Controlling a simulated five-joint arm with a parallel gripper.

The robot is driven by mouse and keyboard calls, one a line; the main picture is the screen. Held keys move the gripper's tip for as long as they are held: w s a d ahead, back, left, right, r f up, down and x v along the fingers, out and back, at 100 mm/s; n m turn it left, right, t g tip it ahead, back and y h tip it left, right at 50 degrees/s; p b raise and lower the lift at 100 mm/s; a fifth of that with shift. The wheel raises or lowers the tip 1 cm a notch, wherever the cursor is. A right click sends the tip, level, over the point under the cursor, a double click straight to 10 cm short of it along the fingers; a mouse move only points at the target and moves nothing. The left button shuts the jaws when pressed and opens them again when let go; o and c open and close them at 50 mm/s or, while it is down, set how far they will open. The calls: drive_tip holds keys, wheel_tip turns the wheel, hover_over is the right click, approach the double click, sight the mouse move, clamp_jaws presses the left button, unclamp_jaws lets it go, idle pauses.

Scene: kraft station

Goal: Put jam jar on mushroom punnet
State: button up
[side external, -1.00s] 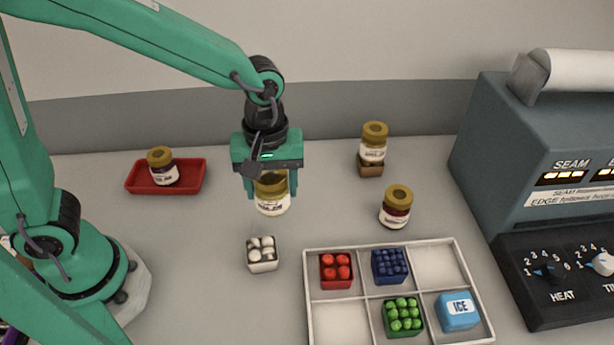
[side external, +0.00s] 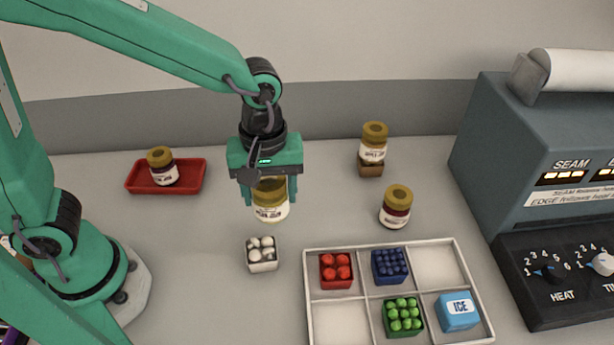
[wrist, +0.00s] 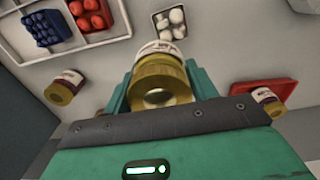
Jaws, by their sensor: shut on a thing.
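My gripper (side external: 269,207) is shut on a gold-lidded pale jar (side external: 271,213). The jar is upright, with a white label too blurred to read, and its lid is partly hidden by the gripper. It also shows between the fingers in the wrist view (wrist: 160,82). The mushroom punnet (side external: 262,262), a small pale box of white mushrooms, stands on the table in front of the held jar. It shows beyond the jar in the wrist view (wrist: 170,33). The jar appears above the table and apart from the punnet.
A dark jar (side external: 162,168) stands in a red tray (side external: 194,177) at the left. A pale jar (side external: 374,142) sits on a brown block (side external: 370,168); another dark jar (side external: 396,207) stands nearby. A divided white tray (side external: 306,300) holds several punnets and a blue ICE box (side external: 459,311).

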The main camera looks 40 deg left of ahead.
drive_tip(key=s+d+r, duration=0.2)
drive_tip(key=s, duration=0.5)
drive_tip(key=s+d+r+n, duration=0.1)
drive_tip(key=s+d+r, duration=0.1)
drive_tip(key=s, duration=0.5)
drive_tip(key=shift+s+d+r, duration=0.15)
drive_tip(key=shift+d+r, duration=0.05)
drive_tip(key=shift+d, duration=0.35)
approach(261, 247)
drive_tip(key=shift+f, duration=2)
drive_tip(key=shift+f, duration=0.1)
drive_tip(key=o, duration=1.2)
drive_tip(key=shift+o, duration=0.2)
